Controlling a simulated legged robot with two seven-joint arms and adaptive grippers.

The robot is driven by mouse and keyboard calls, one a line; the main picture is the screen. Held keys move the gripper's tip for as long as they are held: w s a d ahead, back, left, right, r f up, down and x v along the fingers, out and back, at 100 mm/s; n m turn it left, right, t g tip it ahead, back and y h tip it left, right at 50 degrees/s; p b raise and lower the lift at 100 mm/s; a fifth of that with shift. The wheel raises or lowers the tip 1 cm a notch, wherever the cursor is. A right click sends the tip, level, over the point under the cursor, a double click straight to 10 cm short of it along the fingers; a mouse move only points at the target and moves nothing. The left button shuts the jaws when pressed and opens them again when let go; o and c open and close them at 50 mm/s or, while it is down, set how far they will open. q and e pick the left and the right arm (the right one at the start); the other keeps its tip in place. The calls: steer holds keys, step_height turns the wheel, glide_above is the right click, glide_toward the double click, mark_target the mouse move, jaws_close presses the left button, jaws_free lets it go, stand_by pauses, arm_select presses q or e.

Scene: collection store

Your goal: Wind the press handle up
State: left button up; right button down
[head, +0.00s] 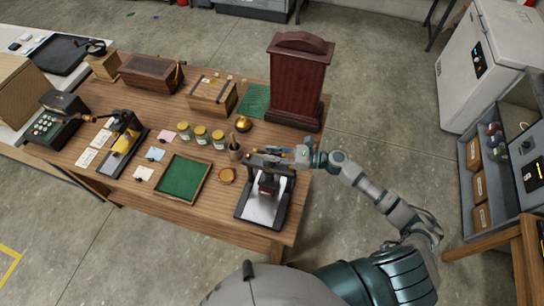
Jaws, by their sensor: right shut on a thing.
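The press (247,208) stands at the front right of the wooden table, with a dark frame and a pale base plate. A dark block sits in the middle of its frame. My right gripper (289,153) comes in from the right at the top of the press and is shut on the press handle. The handle is small here and mostly hidden by the fingers, so its exact angle is hard to tell. My left gripper is not in view.
A tall dark red wooden case (298,80) stands close behind my right gripper. A brush pot (235,152), a brass bell (243,124) and several jars (202,135) are left of the press. A green-lined tray (181,181) lies further left.

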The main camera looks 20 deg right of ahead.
steer(key=n+g+b, duration=0.1)
steer(key=g, duration=0.1)
steer(key=n+g+y+b, duration=0.1)
steer(key=n+g, duration=0.1)
steer(key=w+n+g+b, duration=0.1)
steer(key=g+b, duration=0.1)
steer(key=shift+d+f+n+g+y, duration=0.1)
steer(key=shift+n+g+y, duration=0.2)
steer(key=shift+g+y, duration=0.1)
steer(key=n+g+b, duration=0.1)
steer(key=g, duration=0.1)
steer(key=shift+n+g, duration=0.4)
steer(key=shift+s, duration=0.1)
steer(key=shift+r, duration=0.2)
steer(key=c, duration=1)
jaws_free()
steer(key=shift+d, duration=0.1)
steer(key=d, duration=0.4)
steer(key=w+d, duration=0.1)
steer(key=d, duration=0.7)
steer(key=shift+w+f, duration=0.2)
steer(key=shift+w, duration=0.1)
